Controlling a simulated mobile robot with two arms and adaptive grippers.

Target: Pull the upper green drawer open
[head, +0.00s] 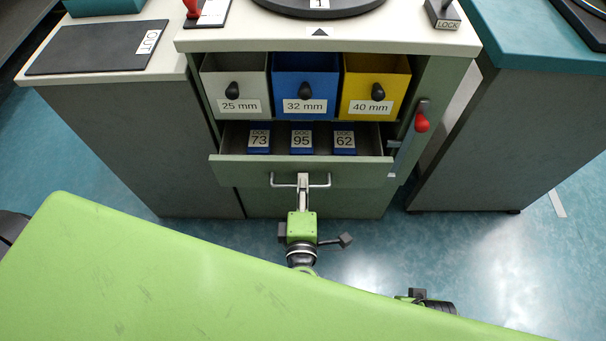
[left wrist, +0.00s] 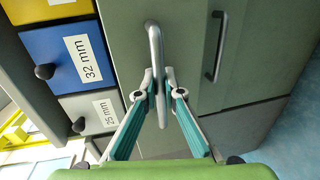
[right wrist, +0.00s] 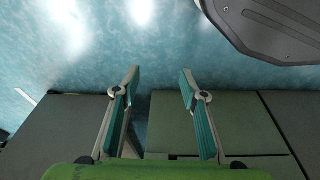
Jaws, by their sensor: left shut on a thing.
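The upper green drawer (head: 240,172) stands open below the row of bins in the head view. Inside it lie three blue blocks labelled DOC 73 (head: 259,139), DOC 95 (head: 302,140) and DOC 62 (head: 344,140). Its silver bar handle (head: 323,183) is on the front. My left gripper (head: 303,180) is shut on this handle; in the left wrist view the fingers close around the bar (left wrist: 155,50). My right gripper (right wrist: 160,75) is open and empty in the right wrist view, with floor and cabinet fronts beyond it.
Grey 25 mm (head: 232,88), blue 32 mm (head: 304,88) and yellow 40 mm (head: 376,90) bins sit above the drawer. A red-knobbed lever (head: 422,121) is on the cabinet's right side. Another handle (left wrist: 215,48) shows in the left wrist view. Cabinets flank both sides.

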